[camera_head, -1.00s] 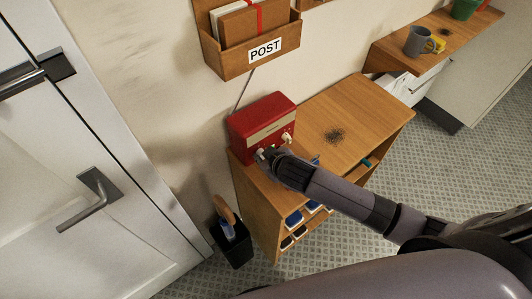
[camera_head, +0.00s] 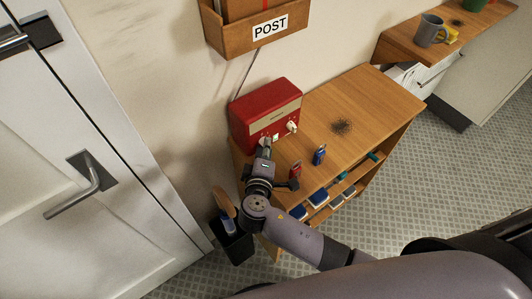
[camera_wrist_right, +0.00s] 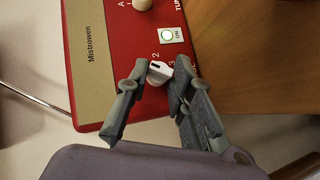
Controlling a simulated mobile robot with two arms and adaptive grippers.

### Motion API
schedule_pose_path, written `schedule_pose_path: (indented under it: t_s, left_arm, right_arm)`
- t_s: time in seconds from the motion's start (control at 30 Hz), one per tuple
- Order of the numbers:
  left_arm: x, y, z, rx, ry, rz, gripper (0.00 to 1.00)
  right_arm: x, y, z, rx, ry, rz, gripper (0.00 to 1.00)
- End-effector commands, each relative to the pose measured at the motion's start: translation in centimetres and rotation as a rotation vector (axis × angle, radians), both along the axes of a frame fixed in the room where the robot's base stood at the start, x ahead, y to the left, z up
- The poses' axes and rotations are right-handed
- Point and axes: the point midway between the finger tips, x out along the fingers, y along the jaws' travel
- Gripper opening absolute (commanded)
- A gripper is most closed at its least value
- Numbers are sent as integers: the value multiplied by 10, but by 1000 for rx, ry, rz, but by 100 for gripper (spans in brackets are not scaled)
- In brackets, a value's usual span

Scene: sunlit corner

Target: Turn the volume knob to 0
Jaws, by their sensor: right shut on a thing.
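The red radio (camera_head: 265,105) stands on the wooden cabinet against the wall. My right gripper (camera_wrist_right: 161,68) is shut on this knob, one finger on each side. In the head view the right gripper (camera_head: 265,145) is at the radio's lower front and hides the knob. My left gripper is not in view.
Small red (camera_head: 295,170) and blue (camera_head: 319,155) items stand on the cabinet (camera_head: 365,100), whose right part is clear. A black bin (camera_head: 235,247) stands at its left.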

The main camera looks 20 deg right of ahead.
Motion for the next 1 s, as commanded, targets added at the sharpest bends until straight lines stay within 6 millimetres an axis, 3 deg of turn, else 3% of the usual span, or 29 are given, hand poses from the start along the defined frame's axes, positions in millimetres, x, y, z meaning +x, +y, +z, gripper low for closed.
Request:
schedule_pose_path:
  t_s: [0.03,0.1,0.5,1.0]
  left_arm:
    - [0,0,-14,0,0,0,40]
    - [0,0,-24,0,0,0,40]
    - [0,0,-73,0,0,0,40]
    - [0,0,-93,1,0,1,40]
  right_arm:
    - [-1,1,-10,-41,-13,0,0]
    - [-1,1,-11,-103,-36,1,0]
    - [-1,1,-13,-404,-146,0,0]
    - [0,1,-10,-547,-196,1,0]
